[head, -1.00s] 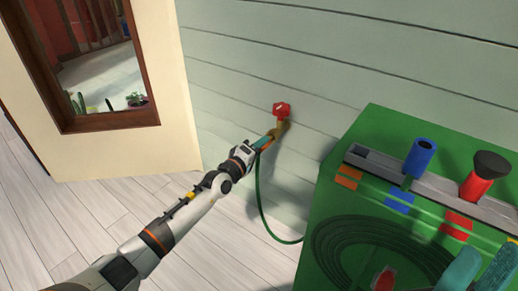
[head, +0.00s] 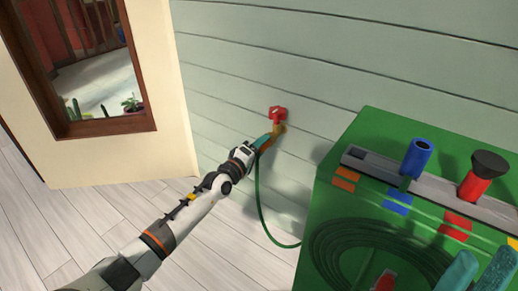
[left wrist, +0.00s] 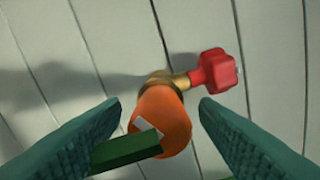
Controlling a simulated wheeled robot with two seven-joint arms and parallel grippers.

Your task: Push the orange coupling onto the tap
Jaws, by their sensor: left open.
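The tap has a red handle (head: 278,113) and a brass body (head: 279,129) and sticks out from the wall; the red handle also shows in the left wrist view (left wrist: 214,70). The orange coupling (left wrist: 165,120) is at the end of the brass spout, in line with it; I cannot tell how far on it sits. A green piece with a pale end crosses its near side. My left gripper (head: 267,140) is open, with a teal finger on each side of the coupling and gaps between. My right gripper (head: 487,258) is at the lower right, fingers apart and empty.
A green hose (head: 260,200) hangs from the coupling and runs to the green box (head: 345,125) at right. A grey rail (head: 440,182) on the box bears a blue fitting (head: 417,157) and a red fitting with a black top (head: 483,176). A mirror-like framed opening (head: 95,65) is at left.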

